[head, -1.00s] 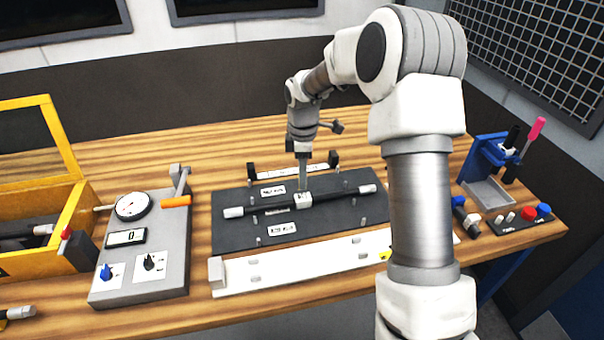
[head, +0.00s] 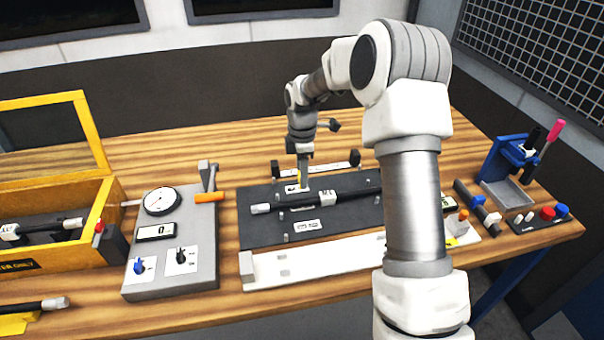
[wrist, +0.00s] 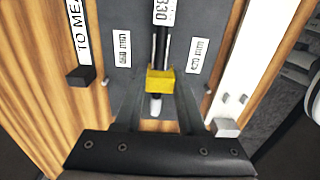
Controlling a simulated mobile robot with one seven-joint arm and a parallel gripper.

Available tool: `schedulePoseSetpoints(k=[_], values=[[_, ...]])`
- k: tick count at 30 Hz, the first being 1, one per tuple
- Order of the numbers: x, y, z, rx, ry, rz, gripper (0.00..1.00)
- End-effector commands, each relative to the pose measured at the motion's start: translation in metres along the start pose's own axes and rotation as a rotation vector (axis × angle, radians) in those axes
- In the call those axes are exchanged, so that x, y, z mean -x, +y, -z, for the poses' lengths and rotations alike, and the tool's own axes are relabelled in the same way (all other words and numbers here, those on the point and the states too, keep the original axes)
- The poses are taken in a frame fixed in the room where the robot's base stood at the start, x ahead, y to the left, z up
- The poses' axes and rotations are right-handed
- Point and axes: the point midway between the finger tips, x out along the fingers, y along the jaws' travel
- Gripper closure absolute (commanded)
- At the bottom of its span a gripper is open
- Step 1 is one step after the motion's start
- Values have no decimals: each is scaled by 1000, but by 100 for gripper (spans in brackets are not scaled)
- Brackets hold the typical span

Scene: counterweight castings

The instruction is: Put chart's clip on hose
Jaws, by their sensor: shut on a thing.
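The hose (head: 352,194) is black with pale ends and lies along the dark board (head: 262,235). It carries a white tag (wrist: 164,12) with a number. My gripper (head: 303,184) points down over the board. In the wrist view its fingers are shut on a yellow clip (wrist: 160,82). The hose runs behind the clip there, and its pale end (wrist: 155,106) shows just below it. In the head view the fingertips appear above the hose line, so the clip seems raised, but contact is hard to tell. I cannot identify a chart.
A gauge box (head: 168,270) with a dial stands left of the board, beside a yellow-framed case (head: 100,215). A white rail (head: 290,268) lies along the board's front. A blue holder (head: 497,165) and coloured knobs (head: 547,213) are at the right. Short pegs stand on the board.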

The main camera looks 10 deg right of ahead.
Motion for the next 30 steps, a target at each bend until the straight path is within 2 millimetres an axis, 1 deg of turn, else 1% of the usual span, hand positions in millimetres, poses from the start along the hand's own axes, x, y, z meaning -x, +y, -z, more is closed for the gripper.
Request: schedulePoseSetpoints(k=[5,11,22,26,30], values=[[1,0,0,0,0,1,92],[-13,0,0,0,0,2,92],[-47,0,0,1,0,2,92],[-53,0,0,1,0,2,92],[-54,0,0,0,0,1,92]])
